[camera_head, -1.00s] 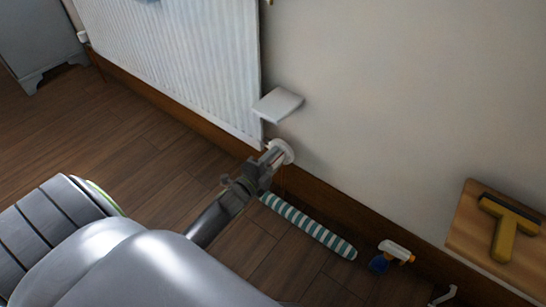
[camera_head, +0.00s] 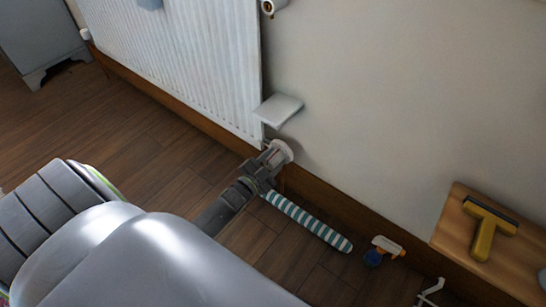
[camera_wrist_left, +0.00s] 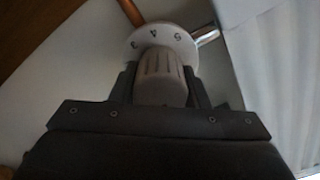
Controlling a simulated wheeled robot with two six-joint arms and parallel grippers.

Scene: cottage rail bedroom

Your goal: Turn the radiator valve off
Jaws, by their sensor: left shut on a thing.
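The radiator valve (camera_head: 284,149) has a pale round head and sits low by the wall, below the right end of the white radiator (camera_head: 205,65). My left gripper (camera_head: 268,160) reaches it from the lower left and is shut on it. In the left wrist view the valve's ribbed grey knob (camera_wrist_left: 158,78) sits between the two fingers (camera_wrist_left: 160,92). Behind the knob is a white dial with the numbers 3, 4 and 5 showing. A metal pipe joins the dial at its right. The fingers hide the sides of the knob. My right gripper is not in view.
A small white shelf (camera_head: 278,110) juts out just above the valve. A striped roll (camera_head: 308,221) lies on the floor along the skirting, close by my gripper. A spray bottle (camera_head: 384,250) is further right. A wooden surface (camera_head: 453,213) bears a yellow squeegee (camera_head: 486,231).

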